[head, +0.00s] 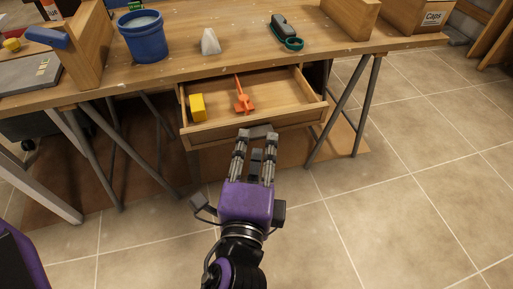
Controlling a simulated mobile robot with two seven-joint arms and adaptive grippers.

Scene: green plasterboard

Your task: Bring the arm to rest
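My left gripper (256,141), with a purple body and grey fingers, is in front of the open drawer (285,122) below the workbench. Its fingers are spread apart with nothing seen held between them. The fingertips are close to the grey handle (262,130) on the drawer front; I cannot tell whether they touch it. A yellow block (198,107) and an orange tool (244,98) lie in the drawer. My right gripper is not in view.
On the workbench (185,68) are a blue bucket (143,40), a whitish wedge-shaped piece (210,42) and a dark tool with a green ring (287,34). Metal trestle legs (345,105) stand on both sides of the drawer. The tiled floor (420,180) at the right is clear.

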